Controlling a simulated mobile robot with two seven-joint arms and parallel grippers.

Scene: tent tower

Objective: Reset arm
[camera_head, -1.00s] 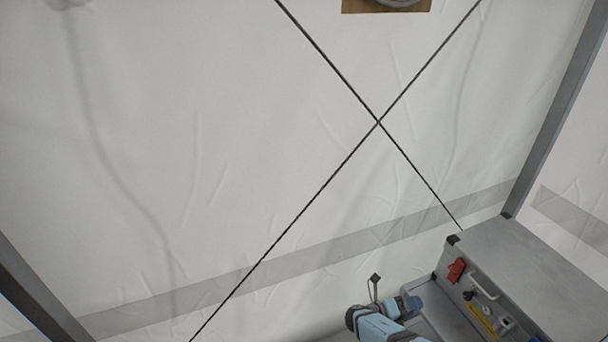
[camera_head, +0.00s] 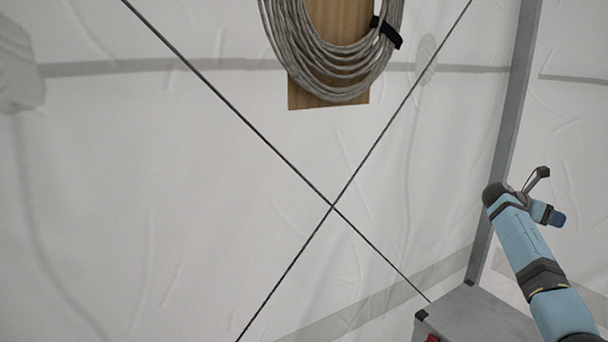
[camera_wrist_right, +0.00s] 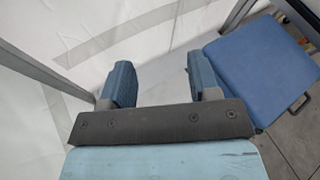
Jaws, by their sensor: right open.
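My right arm reaches up from the lower right in the head view, with its light blue links in front of the white tent wall. Its gripper (camera_head: 550,214) is small there and points to the right. In the right wrist view the gripper (camera_wrist_right: 163,82) shows two blue-grey fingers held well apart, with nothing between them. My left gripper is in neither view.
The white tent wall (camera_head: 180,190) carries crossed dark cords (camera_head: 333,207) and a coiled grey cable (camera_head: 335,60) on a wooden board (camera_head: 300,96). A grey post (camera_head: 512,110) and a grey metal box (camera_head: 475,318) stand at right. A blue seat-like panel (camera_wrist_right: 262,70) lies beyond the gripper.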

